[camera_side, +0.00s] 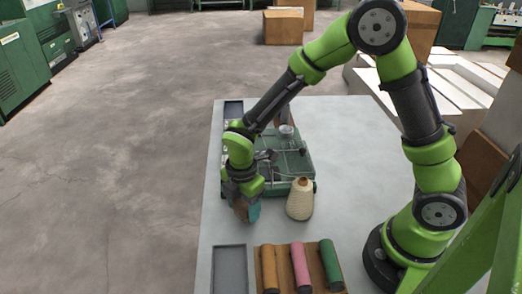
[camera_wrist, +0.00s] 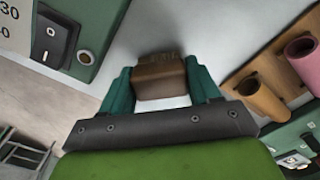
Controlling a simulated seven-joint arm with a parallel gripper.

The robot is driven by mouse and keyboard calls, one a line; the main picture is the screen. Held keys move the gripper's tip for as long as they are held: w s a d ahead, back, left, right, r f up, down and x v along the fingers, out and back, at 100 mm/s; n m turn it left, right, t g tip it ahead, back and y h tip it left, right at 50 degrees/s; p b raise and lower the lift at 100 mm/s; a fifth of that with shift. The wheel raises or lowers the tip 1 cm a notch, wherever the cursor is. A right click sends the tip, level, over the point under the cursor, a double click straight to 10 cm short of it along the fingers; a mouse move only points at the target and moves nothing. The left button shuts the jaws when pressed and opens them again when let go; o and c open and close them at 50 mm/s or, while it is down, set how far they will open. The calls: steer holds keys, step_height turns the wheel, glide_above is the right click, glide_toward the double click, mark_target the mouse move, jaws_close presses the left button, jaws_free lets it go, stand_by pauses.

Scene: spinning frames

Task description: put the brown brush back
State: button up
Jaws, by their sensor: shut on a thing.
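The brown brush (camera_wrist: 160,78) is held between the two teal fingers of my gripper (camera_wrist: 160,88) in the wrist view, its bristles pointing away from the palm. In the side view my gripper (camera_side: 246,211) hangs low over the left part of the table, in front of the green machine and left of the cream yarn cone (camera_side: 300,199). The brush shows there only as a small brown patch (camera_side: 239,208) beside a finger. Whether it touches the table cannot be told. A grey shallow tray (camera_side: 215,270), empty, lies at the table's near left.
A wooden rack with orange (camera_side: 269,268), pink (camera_side: 300,266) and green (camera_side: 330,264) spools lies right of the tray. The green machine (camera_side: 294,165) stands behind my gripper. Another dark tray (camera_side: 233,108) lies at the far left corner.

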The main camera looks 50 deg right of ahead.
mark_target(243, 202)
steer(key=shift+f, duration=0.1)
steer(key=o, duration=1)
step_height(243, 202, up, 11)
steer(key=shift+s+d+r+m+t+y, duration=0.35)
steer(key=shift+s+d+r+m+t, duration=1.35)
steer(key=shift+m, duration=2)
steer(key=shift+s+d+r+m+t+y, duration=0.3)
steer(key=shift+s+d+r+m+t, duration=0.75)
steer(key=shift+s+r+m, duration=2)
steer(key=shift+s+d+r+m+t+y, duration=0.35)
steer(key=shift+s+d+r+m+t, duration=0.9)
steer(key=shift+m, duration=3.1)
